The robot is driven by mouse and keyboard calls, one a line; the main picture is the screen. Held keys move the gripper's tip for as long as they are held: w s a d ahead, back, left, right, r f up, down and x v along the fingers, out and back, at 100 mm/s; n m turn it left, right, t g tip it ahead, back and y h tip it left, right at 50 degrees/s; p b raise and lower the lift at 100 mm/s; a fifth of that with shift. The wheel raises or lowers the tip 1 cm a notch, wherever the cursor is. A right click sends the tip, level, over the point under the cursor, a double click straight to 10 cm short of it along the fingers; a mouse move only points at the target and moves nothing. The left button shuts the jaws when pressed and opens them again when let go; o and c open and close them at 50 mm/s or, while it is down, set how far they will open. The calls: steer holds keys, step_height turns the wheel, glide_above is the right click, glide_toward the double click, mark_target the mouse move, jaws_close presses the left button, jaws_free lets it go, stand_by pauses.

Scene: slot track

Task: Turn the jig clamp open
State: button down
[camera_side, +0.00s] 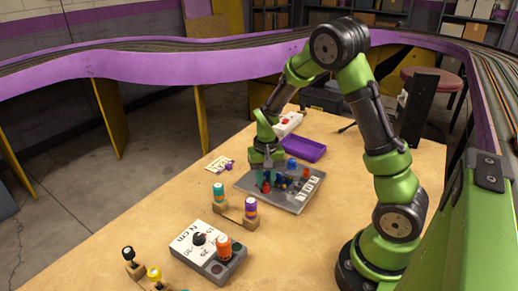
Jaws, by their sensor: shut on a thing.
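The jig (292,206) is a flat grey plate on the wooden table, with small red, blue and orange parts on top. My gripper (266,176) is over its left half, pointing down among these parts. It is shut on a small part there, apparently the jig clamp; the fingers hide most of it and its turn angle cannot be told. A red part (265,188) shows just below the fingers. A blue part (291,163) and an orange part (306,173) stand to the right, clear of the gripper.
A purple tray (305,149) lies behind the jig. In front are a wooden holder (233,217) with teal and purple-topped drivers and a grey torque box (207,250) marked N cm. A card (219,163) lies left.

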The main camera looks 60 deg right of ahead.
mark_target(265, 182)
steer(key=c, duration=0.9)
jaws_free()
step_height(265, 182, up, 17)
steer(key=s+a+r+n+t+y, duration=0.1)
steer(key=s+a+r+n+t, duration=0.1)
steer(key=s+a, duration=0.4)
steer(key=s+a+r+n+t+y, duration=0.1)
steer(key=s+a+r+n+t, duration=0.1)
steer(key=s+a+t, duration=0.3)
steer(key=s+a, duration=0.1)
steer(key=a, duration=0.2)
steer(key=shift+a+r+n, duration=0.35)
steer(key=shift+n, duration=0.05)
